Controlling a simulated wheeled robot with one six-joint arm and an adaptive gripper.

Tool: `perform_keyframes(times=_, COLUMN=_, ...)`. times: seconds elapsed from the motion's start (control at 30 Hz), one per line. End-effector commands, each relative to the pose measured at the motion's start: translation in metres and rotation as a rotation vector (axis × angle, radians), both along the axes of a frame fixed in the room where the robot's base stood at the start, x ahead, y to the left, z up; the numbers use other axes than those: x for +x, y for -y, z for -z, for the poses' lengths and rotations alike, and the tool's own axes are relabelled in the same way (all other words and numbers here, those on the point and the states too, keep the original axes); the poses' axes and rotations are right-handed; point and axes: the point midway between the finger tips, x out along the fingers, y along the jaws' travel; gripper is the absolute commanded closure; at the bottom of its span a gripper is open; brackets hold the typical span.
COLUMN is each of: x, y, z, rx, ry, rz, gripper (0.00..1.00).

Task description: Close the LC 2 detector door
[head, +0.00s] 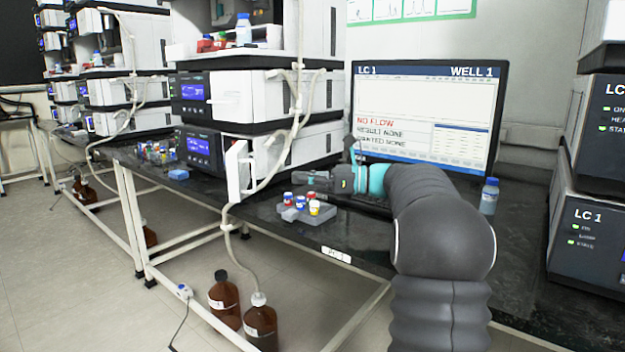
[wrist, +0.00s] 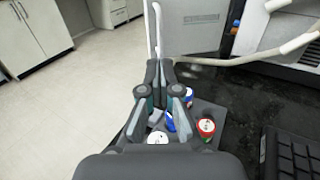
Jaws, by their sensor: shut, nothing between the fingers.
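An open white door (head: 241,168) with an upright handle stands out from the lower module of the middle instrument stack. No LC 2 label is readable on that stack. In the wrist view a grey door panel (wrist: 192,24) with a white upright bar at its left edge stands ahead of the fingers. My gripper (head: 312,181) is to the right of the door in the head view, low over the bench, pointing left. In the wrist view my gripper (wrist: 160,68) has its fingertips together, with nothing between them, apart from the panel as far as I can tell.
A grey vial rack (head: 303,213) with colored-cap vials sits below my gripper. A pale tube (head: 270,178) hangs across the stack front. A monitor (head: 428,115) reading LC 1, a keyboard (wrist: 290,158) and a bottle (head: 489,197) are nearby. Brown bottles (head: 224,298) stand on the floor.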

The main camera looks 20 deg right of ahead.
Motion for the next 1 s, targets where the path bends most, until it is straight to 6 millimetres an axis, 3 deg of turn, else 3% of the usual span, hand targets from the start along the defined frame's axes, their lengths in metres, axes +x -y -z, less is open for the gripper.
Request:
perform_keyframes(times=0.4, x=0.037, y=-0.063, z=0.001, rx=-0.001, ry=0.0, rz=-0.003, gripper=1.0)
perform_keyframes(times=0.6, x=0.045, y=-0.075, z=0.001, rx=-0.001, ry=0.0, rz=-0.001, gripper=1.0)
perform_keyframes(times=1.0, x=0.046, y=-0.077, z=0.001, rx=-0.002, ry=0.0, rz=0.001, gripper=1.0)
